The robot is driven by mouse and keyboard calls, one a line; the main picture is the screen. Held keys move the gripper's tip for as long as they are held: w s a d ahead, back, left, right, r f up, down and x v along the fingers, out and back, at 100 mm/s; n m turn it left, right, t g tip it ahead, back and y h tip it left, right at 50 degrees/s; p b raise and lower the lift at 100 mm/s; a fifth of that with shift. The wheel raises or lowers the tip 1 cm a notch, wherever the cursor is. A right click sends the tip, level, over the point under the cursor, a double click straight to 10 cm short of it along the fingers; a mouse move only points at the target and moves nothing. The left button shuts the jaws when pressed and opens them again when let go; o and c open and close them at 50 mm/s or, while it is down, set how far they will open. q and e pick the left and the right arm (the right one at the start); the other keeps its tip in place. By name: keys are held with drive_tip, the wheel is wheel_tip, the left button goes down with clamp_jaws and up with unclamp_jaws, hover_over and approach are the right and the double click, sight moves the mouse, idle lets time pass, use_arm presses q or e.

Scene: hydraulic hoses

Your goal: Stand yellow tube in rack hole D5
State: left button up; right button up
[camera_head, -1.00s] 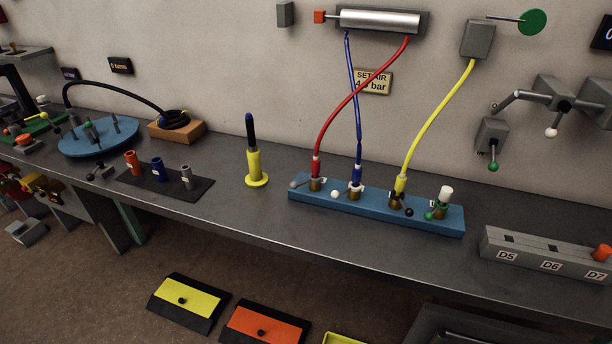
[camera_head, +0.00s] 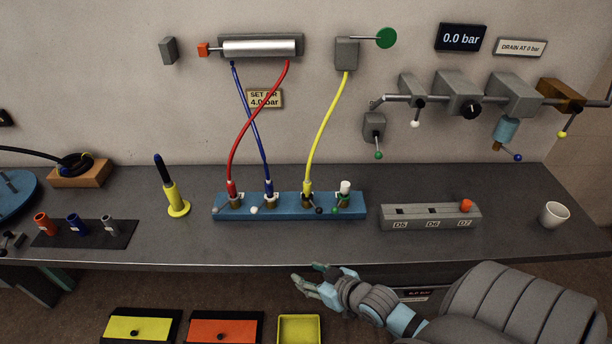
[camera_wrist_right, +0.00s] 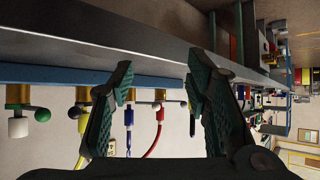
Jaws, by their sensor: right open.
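The yellow tube (camera_head: 173,198) stands upright on the bench on its round yellow foot, with a dark blue upper part, left of the blue hose block. My right gripper (camera_head: 318,280) is in front of the bench edge, below the blue block, apart from tube and rack. In the right wrist view its fingers (camera_wrist_right: 160,82) are spread with nothing gripped between them. My left gripper is out of view.
An orange piece (camera_head: 466,205) sits at D7. The blue block (camera_head: 290,206) with red, blue and yellow hoses stands between tube and rack. A white cup (camera_head: 554,214) is at the right. A dark mat (camera_head: 84,233) holds several short tubes. Bench between block and front edge is clear.

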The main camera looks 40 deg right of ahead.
sight(310, 186)
drive_tip(key=w+d+r+t, duration=0.2)
drive_tip(key=d, duration=0.1)
drive_tip(key=w+d+r+t, duration=0.1)
drive_tip(key=d, duration=0.1)
drive_tip(key=shift+w+d+r+m+b, duration=0.1)
drive_tip(key=shift+w+r+m+b, duration=0.2)
drive_tip(key=shift+b, duration=0.05)
drive_tip(key=w+d+r+m+t+h, duration=0.15)
drive_tip(key=d+r+t, duration=0.25)
drive_tip(key=d, duration=0.4)
drive_tip(key=shift+h, duration=0.45)
drive_tip(key=w+b, duration=0.2)
drive_tip(key=w, duration=0.2)
drive_tip(key=w+b, duration=0.2)
drive_tip(key=w, duration=0.3)
drive_tip(key=w+d+r+b, duration=0.1)
drive_tip(key=w+b, duration=0.1)
drive_tip(key=w, duration=0.2)
drive_tip(key=shift+w+b, duration=0.35)
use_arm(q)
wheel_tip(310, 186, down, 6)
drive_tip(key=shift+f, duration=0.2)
use_arm(e)
drive_tip(key=shift+w+a+r, duration=0.1)
drive_tip(key=shift+w+a, duration=0.05)
drive_tip(key=shift+w, duration=0.25)
drive_tip(key=shift+c, duration=0.4)
